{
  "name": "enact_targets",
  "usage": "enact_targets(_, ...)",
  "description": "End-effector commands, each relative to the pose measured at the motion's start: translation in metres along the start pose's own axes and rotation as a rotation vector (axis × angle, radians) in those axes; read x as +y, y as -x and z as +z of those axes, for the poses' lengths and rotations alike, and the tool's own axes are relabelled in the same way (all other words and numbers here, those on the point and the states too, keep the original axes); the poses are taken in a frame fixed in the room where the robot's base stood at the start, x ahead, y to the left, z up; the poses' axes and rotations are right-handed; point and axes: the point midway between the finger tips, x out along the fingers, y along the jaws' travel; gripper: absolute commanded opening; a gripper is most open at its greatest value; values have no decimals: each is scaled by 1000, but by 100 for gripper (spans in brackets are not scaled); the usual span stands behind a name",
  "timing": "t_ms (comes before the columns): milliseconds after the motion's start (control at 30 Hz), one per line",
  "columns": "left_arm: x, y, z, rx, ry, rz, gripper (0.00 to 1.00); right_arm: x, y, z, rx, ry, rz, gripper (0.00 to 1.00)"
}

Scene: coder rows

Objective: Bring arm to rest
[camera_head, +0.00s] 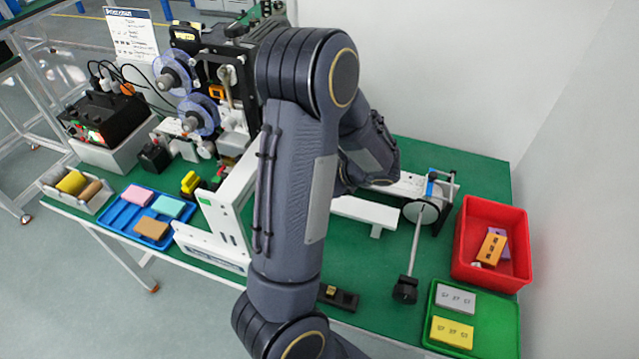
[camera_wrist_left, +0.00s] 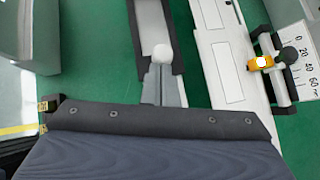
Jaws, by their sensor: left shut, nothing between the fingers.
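One dark grey arm of mine rises from the bottom of the head view, bends at a high elbow and reaches down over the green table (camera_head: 370,270). Its far end is over the white machine parts behind the arm, and its fingertips are hidden there. In the left wrist view my left gripper (camera_wrist_left: 165,88) is shut and empty, its narrow grey fingers above a white and dark machine part. My right gripper shows in neither view.
A red bin (camera_head: 485,275) with blocks and a green tray (camera_head: 502,318) with a grey and a yellow block stand at right. A blue tray (camera_head: 125,218) with blocks is at left. The coder machine (camera_head: 215,85) stands close beside my arm. A white wall is behind.

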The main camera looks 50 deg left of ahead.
Motion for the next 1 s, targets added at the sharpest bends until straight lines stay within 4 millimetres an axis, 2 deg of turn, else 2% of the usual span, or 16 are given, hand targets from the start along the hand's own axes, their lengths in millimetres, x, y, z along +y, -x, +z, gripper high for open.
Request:
enact_targets(100,-2,25,-3,8,-2,-10,0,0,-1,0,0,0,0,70)
enact_targets(300,-2,55,-5,11,-4,-11,0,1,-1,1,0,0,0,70)
enact_targets(467,-1,66,-6,13,-7,-10,0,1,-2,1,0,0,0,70)
enact_targets(733,2,68,-6,28,9,-6,0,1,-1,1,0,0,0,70)
enact_targets(867,23,76,-8,147,140,22,0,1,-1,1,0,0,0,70)
enact_targets(1000,66,103,-18,417,440,103,0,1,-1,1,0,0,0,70)
